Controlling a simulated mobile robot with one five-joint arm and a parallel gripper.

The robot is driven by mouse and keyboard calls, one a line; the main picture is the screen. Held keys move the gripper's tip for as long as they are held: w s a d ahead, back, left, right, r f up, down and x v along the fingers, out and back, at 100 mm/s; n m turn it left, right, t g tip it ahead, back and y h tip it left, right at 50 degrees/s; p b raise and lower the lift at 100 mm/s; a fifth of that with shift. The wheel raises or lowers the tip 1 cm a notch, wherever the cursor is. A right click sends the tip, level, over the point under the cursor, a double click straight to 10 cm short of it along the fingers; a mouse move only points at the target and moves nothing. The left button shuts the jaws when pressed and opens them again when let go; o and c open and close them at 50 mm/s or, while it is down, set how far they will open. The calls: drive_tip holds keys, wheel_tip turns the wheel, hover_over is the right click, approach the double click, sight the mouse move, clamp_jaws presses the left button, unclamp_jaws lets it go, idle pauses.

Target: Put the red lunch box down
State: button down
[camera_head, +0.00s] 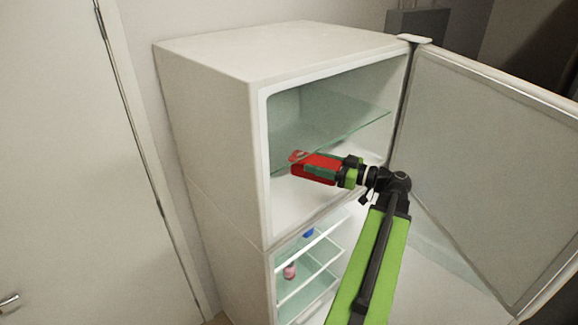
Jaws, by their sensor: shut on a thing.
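The red lunch box (313,167) is in the upper compartment of an open white fridge (215,120). My gripper (330,171) is shut on it, with one green finger seen along its side. The lunch box lies just below the front edge of the glass shelf (325,120) and appears to be above the compartment floor (300,205). I cannot tell whether it touches the shelf. My arm reaches in from the lower right.
The open fridge door (490,165) stands to the right of my arm. The lower compartment has shelves (310,275) with a pink item (290,271) and a blue item (308,232). The upper compartment's floor looks bare. A white room door (60,160) is at the left.

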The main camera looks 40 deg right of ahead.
drive_tip(key=w+f+b, duration=0.2)
drive_tip(key=w, duration=0.1)
drive_tip(key=w+f+b, duration=0.2)
drive_tip(key=w, duration=0.2)
drive_tip(key=w+d+f+b, duration=0.1)
drive_tip(key=w+f+b, duration=0.1)
drive_tip(key=w, duration=0.2)
drive_tip(key=shift+f, duration=0.35)
wheel_tip(320, 180, down, 4)
drive_tip(key=b, duration=0.4)
drive_tip(key=shift+s+f, duration=0.1)
drive_tip(key=shift+f, duration=0.05)
drive_tip(key=shift+r, duration=0.25)
drive_tip(key=shift+f, duration=0.25)
drive_tip(key=c, duration=0.6)
unclamp_jaws()
drive_tip(key=shift+o, duration=0.2)
